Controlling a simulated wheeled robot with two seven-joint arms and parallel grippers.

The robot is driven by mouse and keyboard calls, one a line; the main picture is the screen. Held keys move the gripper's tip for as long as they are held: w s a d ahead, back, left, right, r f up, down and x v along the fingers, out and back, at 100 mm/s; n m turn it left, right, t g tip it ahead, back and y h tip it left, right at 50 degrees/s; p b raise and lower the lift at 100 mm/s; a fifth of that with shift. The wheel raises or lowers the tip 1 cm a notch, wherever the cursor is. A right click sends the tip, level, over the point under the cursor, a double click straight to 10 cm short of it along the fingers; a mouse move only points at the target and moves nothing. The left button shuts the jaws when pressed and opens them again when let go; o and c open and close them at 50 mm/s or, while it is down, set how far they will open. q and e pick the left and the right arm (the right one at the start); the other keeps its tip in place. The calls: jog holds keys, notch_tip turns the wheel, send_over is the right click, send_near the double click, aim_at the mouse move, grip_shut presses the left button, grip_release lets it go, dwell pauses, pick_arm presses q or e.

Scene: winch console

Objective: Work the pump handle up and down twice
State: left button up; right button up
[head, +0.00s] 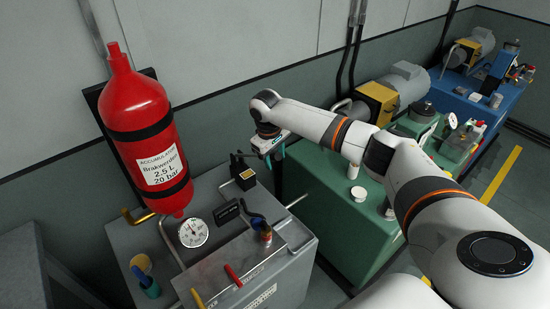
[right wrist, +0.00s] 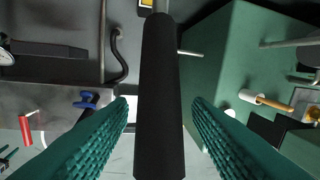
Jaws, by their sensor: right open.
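The pump handle has a long black grip (right wrist: 160,95) on a thin metal rod, and in the right wrist view it runs lengthwise through the middle. In the head view part of the black grip (head: 278,180) shows below my gripper, beside the grey console (head: 285,265). My right gripper (head: 273,150) is open, and its green ribbed fingers (right wrist: 160,102) stand on either side of the grip. A gap shows between the grip and each finger. My left gripper is not in view.
A red accumulator bottle (head: 143,130) stands at the left above a pressure gauge (head: 193,232). Small red and yellow levers (head: 233,275) sit on the console front. A green unit (head: 335,215) stands close on the right of the handle, under my right arm.

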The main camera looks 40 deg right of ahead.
jog(key=shift+d+f, duration=0.15)
jog(key=shift+f, duration=0.85)
grip_shut()
